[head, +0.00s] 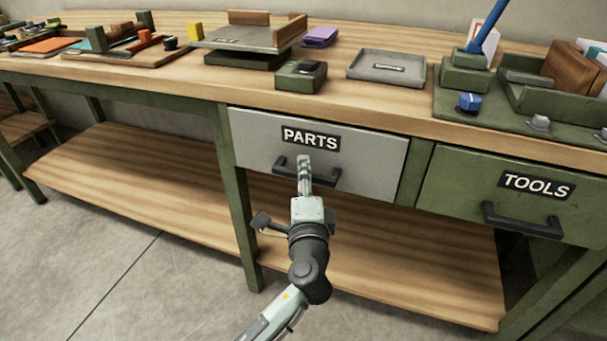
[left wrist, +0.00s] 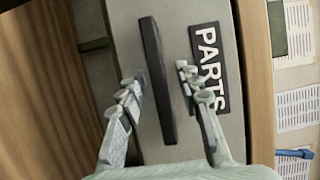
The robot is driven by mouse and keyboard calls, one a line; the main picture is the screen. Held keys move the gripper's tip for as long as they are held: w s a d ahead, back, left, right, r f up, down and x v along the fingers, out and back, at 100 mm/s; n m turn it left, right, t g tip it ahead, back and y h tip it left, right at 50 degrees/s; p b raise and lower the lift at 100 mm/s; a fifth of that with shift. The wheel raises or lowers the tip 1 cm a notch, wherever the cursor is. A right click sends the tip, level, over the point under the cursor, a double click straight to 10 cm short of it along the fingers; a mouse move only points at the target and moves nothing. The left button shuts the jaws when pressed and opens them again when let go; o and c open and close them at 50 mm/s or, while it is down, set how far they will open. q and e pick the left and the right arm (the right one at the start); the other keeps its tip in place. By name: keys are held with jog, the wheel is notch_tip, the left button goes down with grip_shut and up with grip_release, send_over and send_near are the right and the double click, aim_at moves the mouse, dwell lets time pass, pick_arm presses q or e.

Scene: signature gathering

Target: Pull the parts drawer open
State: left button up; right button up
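The parts drawer (head: 375,162) has a light grey front with a black PARTS label (head: 311,138). It looks closed, its front level with the bench. Its dark bar handle (head: 324,178) runs across the front below the label and also shows in the left wrist view (left wrist: 153,60). My left gripper (head: 304,162) is at the middle of the handle. In the left wrist view, its two fingers (left wrist: 162,76) are spread, one on each side of the bar, with gaps visible. Contact with the bar cannot be made out. My right gripper is in neither view.
A green TOOLS drawer (head: 465,198) with its own handle (head: 522,221) is at the right. A grey tray (head: 386,67), a dark green box (head: 301,76) and several other items stand on the benchtop. A wooden lower shelf (head: 140,180) lies below. Open floor is in front.

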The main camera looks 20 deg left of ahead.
pick_arm(q)
grip_shut()
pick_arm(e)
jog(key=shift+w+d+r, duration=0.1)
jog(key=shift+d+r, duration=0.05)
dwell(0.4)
